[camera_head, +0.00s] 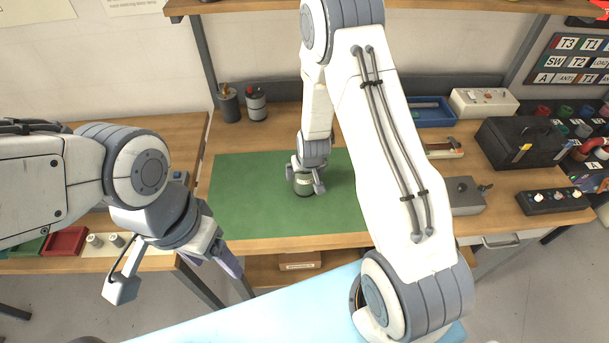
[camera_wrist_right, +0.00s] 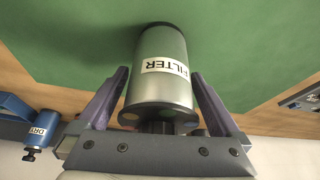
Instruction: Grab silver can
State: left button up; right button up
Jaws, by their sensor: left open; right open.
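The silver can (camera_head: 303,190), a cylinder with a white label, stands on the green mat (camera_head: 242,205). In the right wrist view the can (camera_wrist_right: 163,92) looks grey-silver and its label reads FILTER. My right gripper (camera_head: 305,181) is at the can from above, and its open fingers (camera_wrist_right: 160,76) lie on either side of it. A small gap shows beside the can, so the fingers do not appear closed on it. My left gripper (camera_head: 176,274) is open and empty at the lower left, off the mat and away from the can.
Two tool cups (camera_head: 256,104) stand at the back of the bench. A blue tray (camera_head: 432,112), a black toolbox (camera_head: 522,142) and a grey device (camera_head: 465,194) are to the right. A red bin (camera_head: 65,242) is at the left. The mat around the can is clear.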

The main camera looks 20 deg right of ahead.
jog(key=c, duration=1.5)
jog(key=shift+r, duration=0.15)
